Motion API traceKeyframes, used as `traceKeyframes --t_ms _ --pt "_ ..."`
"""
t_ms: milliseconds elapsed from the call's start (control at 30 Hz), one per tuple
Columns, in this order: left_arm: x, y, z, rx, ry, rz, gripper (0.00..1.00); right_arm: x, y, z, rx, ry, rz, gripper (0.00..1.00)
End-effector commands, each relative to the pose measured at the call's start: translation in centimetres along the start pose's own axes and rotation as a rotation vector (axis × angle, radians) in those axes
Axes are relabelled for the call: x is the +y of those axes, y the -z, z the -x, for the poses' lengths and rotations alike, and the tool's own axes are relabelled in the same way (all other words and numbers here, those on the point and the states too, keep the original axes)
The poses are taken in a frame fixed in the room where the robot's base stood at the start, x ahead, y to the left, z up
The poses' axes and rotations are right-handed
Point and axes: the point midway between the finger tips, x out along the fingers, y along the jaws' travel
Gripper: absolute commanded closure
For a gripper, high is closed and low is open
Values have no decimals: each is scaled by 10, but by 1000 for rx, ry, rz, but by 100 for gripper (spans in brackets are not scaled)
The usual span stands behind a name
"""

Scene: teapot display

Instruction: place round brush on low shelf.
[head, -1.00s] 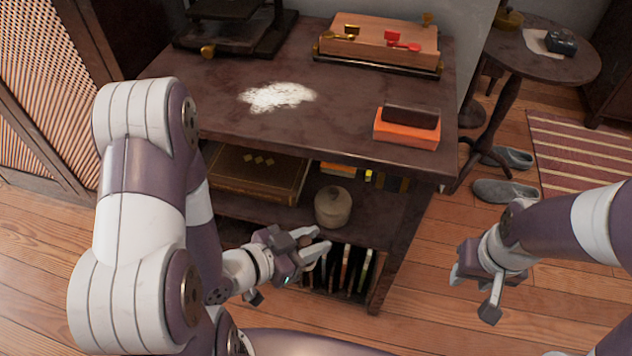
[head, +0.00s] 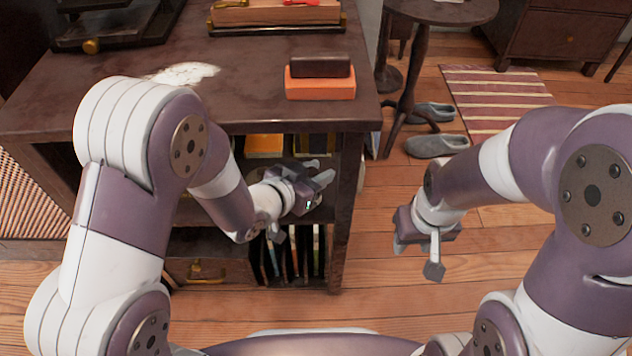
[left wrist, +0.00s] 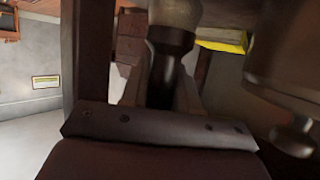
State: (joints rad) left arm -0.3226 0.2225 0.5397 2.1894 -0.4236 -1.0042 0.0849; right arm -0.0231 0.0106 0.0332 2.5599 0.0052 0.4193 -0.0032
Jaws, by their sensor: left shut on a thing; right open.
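In the left wrist view the round brush shows as a dark handle (left wrist: 168,65) with a pale, rounded head (left wrist: 175,12) at the top edge. My left gripper (left wrist: 158,92) is shut on the handle, a finger on each side. In the head view my left gripper (head: 322,183) is at the front opening of the dark cabinet, by the low shelf (head: 190,222) under its top. The brush cannot be made out there. I cannot tell whether the brush touches the shelf. My right gripper (head: 418,256) is open and empty over the floor, right of the cabinet.
A brownish rounded vessel with a knob (left wrist: 292,138) is close beside the brush in the left wrist view. An orange box (head: 265,145) is inside the cabinet. Thin upright items (head: 290,255) fill the slot below. An orange-and-dark block (head: 320,85) lies on top.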

Motion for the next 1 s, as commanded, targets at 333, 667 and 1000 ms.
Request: traceKeyframes --t_ms 333,667,1000 --pt "0 -12 -4 0 0 0 100 0 -1 -10 0 0 0 57" --pt "0 -12 -4 0 0 -1 44 0 -1 -10 0 0 0 57" --pt "-1 -3 34 -2 3 1 44 0 2 16 0 0 0 57"
